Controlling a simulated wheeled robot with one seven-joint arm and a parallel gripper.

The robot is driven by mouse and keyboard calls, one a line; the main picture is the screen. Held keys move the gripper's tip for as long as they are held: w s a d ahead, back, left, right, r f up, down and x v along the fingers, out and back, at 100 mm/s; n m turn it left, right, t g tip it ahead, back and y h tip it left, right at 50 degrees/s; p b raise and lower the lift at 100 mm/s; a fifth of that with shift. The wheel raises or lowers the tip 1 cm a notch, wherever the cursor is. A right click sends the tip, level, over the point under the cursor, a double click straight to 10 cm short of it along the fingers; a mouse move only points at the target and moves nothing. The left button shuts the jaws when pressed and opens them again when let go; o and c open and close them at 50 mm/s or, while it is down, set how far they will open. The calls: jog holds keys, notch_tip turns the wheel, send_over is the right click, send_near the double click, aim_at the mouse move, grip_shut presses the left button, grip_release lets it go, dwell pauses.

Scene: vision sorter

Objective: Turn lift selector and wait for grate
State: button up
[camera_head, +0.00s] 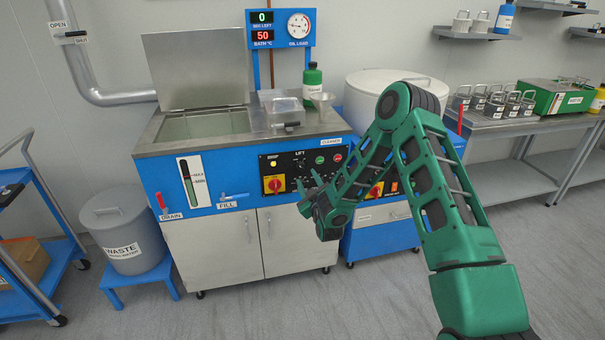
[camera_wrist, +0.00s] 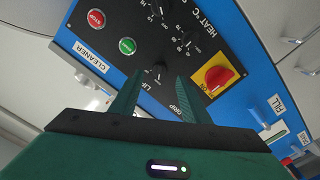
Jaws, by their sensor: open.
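The cleaner's black control panel (camera_head: 288,165) is on the blue front of the machine. The lift selector (camera_wrist: 157,71) is a small dark knob beside the partly hidden LIFT lettering in the wrist view. My gripper (camera_head: 310,191) is in front of the panel in the head view. In the wrist view my gripper (camera_wrist: 160,78) is open, with its fingertips on either side of the selector. I cannot tell whether they touch it. The tank (camera_head: 203,124) stands open with its lid (camera_head: 195,70) raised; I cannot make out a grate in it.
A red knob on a yellow plate (camera_wrist: 215,76), a green button (camera_wrist: 127,45) and a red stop button (camera_wrist: 96,17) are close by. The display (camera_head: 263,36) reads 0 and 50. A waste bin (camera_head: 123,235) stands left; floor in front is clear.

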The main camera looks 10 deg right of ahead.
aim_at(303, 169)
jog(key=w, duration=0.6)
jog(key=shift+w+r, duration=0.1)
jog(key=shift+w, duration=0.25)
jog(key=shift+c, duration=0.5)
jog(key=c, duration=0.9)
